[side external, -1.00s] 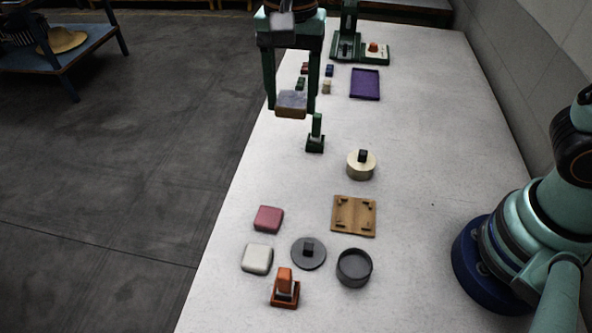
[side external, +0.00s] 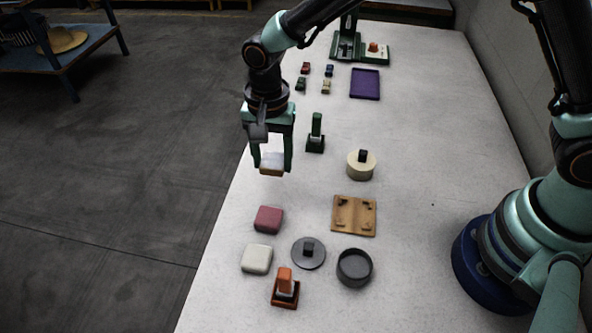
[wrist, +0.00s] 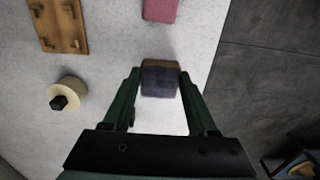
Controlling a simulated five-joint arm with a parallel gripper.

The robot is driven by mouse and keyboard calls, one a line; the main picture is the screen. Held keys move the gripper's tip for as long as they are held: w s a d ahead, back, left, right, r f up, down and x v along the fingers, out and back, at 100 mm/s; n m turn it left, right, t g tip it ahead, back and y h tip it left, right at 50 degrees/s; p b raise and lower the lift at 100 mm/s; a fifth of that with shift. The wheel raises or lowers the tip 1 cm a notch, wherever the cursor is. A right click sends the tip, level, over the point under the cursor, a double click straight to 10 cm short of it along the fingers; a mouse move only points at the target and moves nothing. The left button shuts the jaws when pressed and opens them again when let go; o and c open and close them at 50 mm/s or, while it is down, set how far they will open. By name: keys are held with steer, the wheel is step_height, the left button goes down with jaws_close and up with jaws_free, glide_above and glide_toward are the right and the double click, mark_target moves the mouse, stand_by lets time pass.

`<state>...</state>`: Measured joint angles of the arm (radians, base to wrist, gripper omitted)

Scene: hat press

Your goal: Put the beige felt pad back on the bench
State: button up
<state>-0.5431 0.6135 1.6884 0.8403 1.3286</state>
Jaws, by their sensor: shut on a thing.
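My gripper (side external: 272,160) is shut on the beige felt pad (side external: 271,170), which shows a tan-brown side and a greyish upper face. It holds the pad near the bench's left edge; the gap beneath it is hard to judge. In the wrist view the pad (wrist: 160,82) sits between the fingertips of my gripper (wrist: 159,77), partly in shadow. The white bench (side external: 425,130) is clear around the pad.
A pink pad (side external: 268,219) and a whitish pad (side external: 257,259) lie nearer the camera. A green-handled stamp (side external: 316,135) stands behind right. A cream round block (side external: 361,168), a wooden plate (side external: 354,217) and a dark round dish (side external: 354,268) are to the right.

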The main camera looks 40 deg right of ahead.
mark_target(275, 189)
steer(key=shift+f, duration=2.9)
steer(key=shift+f, duration=0.15)
steer(key=o, duration=1.3)
step_height(275, 189, up, 12)
steer(key=s+d+r+n+t, duration=0.2)
steer(key=s+d+r+n, duration=0.1)
steer(key=d, duration=0.4)
steer(key=s+d+r+n+t, duration=0.1)
steer(key=s+d+r+n, duration=0.2)
steer(key=d+r, duration=0.2)
steer(key=s+d+r+n+t, duration=0.2)
steer(key=s+d+r+n, duration=0.1)
steer(key=d, duration=0.8)
steer(key=shift+s+d+r+t, duration=0.15)
steer(key=shift+s+r+t, duration=0.25)
steer(key=shift+r, duration=0.45)
